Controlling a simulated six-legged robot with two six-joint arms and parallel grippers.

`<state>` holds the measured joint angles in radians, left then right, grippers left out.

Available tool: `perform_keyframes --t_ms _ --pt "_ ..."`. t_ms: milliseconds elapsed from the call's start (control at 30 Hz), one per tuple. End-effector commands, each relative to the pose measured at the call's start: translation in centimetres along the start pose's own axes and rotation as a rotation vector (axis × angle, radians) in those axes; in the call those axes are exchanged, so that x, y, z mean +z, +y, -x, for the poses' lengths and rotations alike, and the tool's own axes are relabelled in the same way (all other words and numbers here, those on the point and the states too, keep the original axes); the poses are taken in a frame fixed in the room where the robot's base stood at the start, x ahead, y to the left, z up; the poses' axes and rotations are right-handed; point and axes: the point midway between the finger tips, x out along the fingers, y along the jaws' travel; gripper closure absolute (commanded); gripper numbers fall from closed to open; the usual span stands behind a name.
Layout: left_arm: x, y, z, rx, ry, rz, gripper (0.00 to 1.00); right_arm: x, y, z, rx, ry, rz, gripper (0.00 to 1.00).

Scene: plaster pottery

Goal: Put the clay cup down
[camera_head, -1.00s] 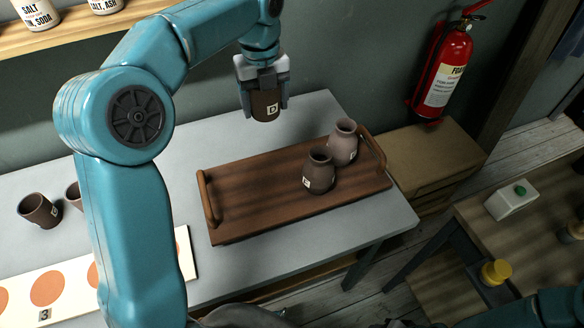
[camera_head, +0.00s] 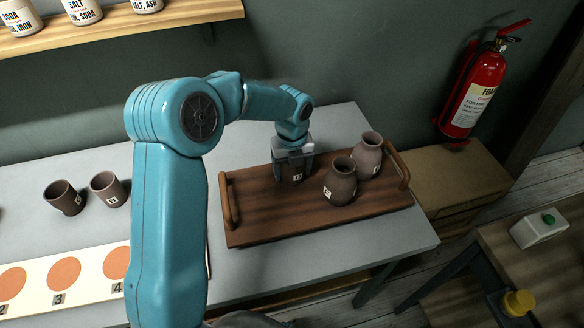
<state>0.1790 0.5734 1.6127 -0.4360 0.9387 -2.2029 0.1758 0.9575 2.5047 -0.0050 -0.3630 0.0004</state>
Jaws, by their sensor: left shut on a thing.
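The clay cup (camera_head: 296,176) is dark brown with a small pale label, and is mostly hidden by the fingers around it. My left gripper (camera_head: 294,172) is shut on it, low over the back left part of the wooden tray (camera_head: 262,218). I cannot tell whether the cup's base touches the tray. A dark brown vase (camera_head: 341,183) and a lighter brown vase (camera_head: 368,157) stand upright on the tray, to the right of the gripper and apart from it. My right gripper does not show.
Two brown cups (camera_head: 63,198) (camera_head: 107,190) stand on the grey table (camera_head: 330,255) at the left. A white board (camera_head: 90,290) with orange discs lies in front of them. The tray's raised handles (camera_head: 229,202) stand at its ends. Its front left part is bare.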

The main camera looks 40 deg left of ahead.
Motion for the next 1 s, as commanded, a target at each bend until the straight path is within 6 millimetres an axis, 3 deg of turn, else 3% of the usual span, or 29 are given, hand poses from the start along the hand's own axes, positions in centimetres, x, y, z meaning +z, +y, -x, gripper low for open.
perform_keyframes --t_ms 367,400,467,833,1000 --pt "0.0 0.0 -0.5 0.0 -0.001 0.001 0.67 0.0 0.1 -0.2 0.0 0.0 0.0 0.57" --pt "0.0 0.0 -0.4 0.0 0.0 0.001 0.18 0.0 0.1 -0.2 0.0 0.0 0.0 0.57" --pt "0.0 0.0 -0.4 0.0 0.0 0.001 0.03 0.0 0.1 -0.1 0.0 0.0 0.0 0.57" --pt "0.0 0.0 0.3 -0.002 -0.002 0.001 0.03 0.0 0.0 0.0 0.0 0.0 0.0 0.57" --pt "0.1 -0.1 3.6 -0.005 -0.004 0.002 0.03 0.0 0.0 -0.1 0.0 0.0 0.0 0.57"
